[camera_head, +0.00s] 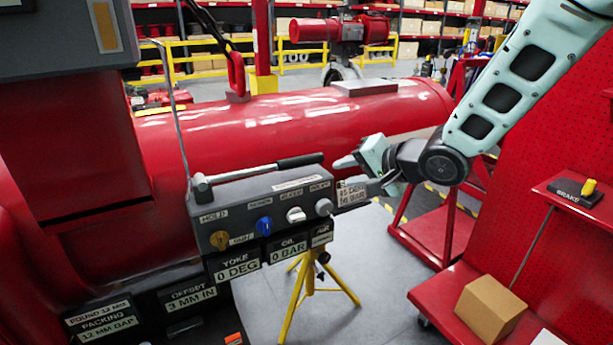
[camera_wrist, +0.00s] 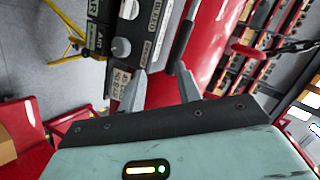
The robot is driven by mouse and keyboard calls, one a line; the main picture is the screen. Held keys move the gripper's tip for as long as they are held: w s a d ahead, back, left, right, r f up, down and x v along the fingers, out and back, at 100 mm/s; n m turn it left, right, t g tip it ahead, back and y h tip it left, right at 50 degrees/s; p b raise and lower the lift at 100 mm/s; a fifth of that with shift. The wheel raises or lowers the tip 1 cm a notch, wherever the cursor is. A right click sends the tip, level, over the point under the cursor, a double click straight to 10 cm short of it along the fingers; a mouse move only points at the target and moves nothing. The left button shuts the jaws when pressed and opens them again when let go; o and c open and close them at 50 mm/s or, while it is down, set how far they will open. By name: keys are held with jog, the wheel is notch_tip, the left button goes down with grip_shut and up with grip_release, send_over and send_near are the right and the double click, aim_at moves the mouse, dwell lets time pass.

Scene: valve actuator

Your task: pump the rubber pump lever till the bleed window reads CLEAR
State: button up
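The pump lever (camera_head: 260,169) lies along the top of the grey control box (camera_head: 262,212), with its black grip (camera_head: 300,160) at the right end. In the wrist view the dark grip (camera_wrist: 183,45) lies ahead of my fingers, nearer the right one. My gripper (camera_head: 352,172) is just right of the grip end in the head view. In the wrist view my gripper (camera_wrist: 161,82) has its fingers apart with nothing held between them. Whether a finger touches the grip I cannot tell. A bleed label shows, but I cannot read a bleed window state. The plates read YOKE 0 DEG and OIL 0 BAR.
Yellow, blue, white and grey knobs line the box front. A paper tag (camera_head: 351,193) hangs at its right end, close to my gripper. A red cylinder (camera_head: 290,125) lies behind. A yellow stand (camera_head: 305,285) is below. A red bench with a cardboard box (camera_head: 490,308) is at right.

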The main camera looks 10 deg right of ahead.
jog(key=w+d+m+t+y+b, duration=0.2)
jog(key=d+m+y, duration=0.1)
jog(key=d+m, duration=0.1)
jog(key=p, duration=0.2)
send_near(306, 162)
jog(key=shift+y, duration=0.3)
jog(key=x, duration=1)
jog(key=shift+w+d+f, duration=0.1)
jog(key=shift+d, duration=0.1)
